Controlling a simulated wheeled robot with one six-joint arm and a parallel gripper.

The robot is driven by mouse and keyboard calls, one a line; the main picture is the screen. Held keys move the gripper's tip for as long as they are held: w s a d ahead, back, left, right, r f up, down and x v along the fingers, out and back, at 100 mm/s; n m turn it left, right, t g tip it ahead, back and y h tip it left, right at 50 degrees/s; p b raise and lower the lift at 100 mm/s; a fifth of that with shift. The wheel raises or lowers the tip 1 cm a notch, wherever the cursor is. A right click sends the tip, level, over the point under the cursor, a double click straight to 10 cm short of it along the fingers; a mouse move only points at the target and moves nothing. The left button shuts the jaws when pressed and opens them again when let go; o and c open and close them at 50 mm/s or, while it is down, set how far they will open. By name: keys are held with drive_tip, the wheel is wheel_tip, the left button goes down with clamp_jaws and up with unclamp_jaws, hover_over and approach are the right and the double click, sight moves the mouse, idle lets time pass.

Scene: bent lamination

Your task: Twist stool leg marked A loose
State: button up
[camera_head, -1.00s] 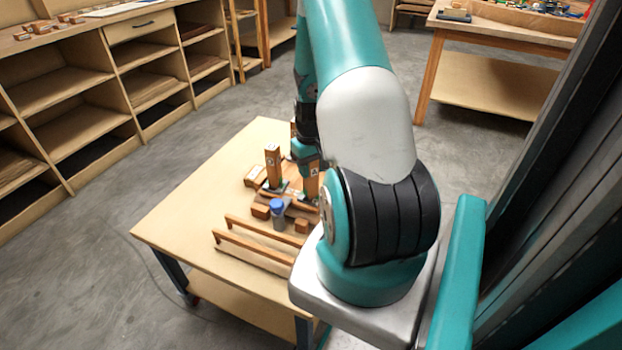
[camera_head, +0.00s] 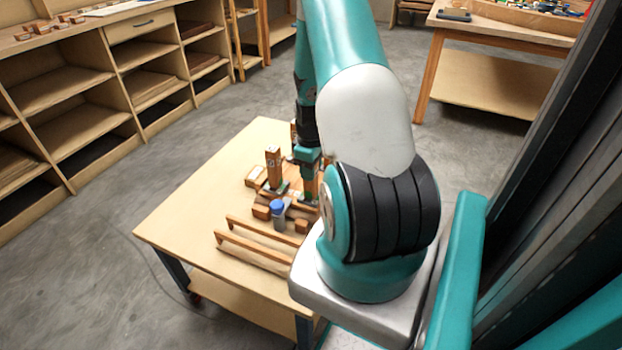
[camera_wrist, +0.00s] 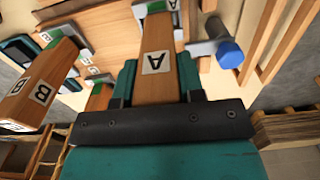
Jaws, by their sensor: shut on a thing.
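The stool leg marked A (camera_wrist: 157,62) is a square wooden leg with a white A label, upright in the wrist view's middle. My gripper (camera_wrist: 157,78) is shut on it, one dark jaw on each side. In the head view my gripper (camera_head: 308,160) is around the upper part of this leg (camera_head: 309,187), partly hidden by my arm. A second A label shows near the leg's base. Another leg marked B (camera_wrist: 42,82) stands to the left in the wrist view, apart from the jaws.
The table's (camera_head: 190,215) left part is clear.

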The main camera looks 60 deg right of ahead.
drive_tip(key=o, duration=1.6)
drive_tip(key=shift+c, duration=0.2)
drive_tip(key=shift+r+p, duration=3.1)
drive_tip(key=shift+r, duration=0.5)
drive_tip(key=shift+s+f, duration=0.1)
drive_tip(key=shift+s, duration=0.05)
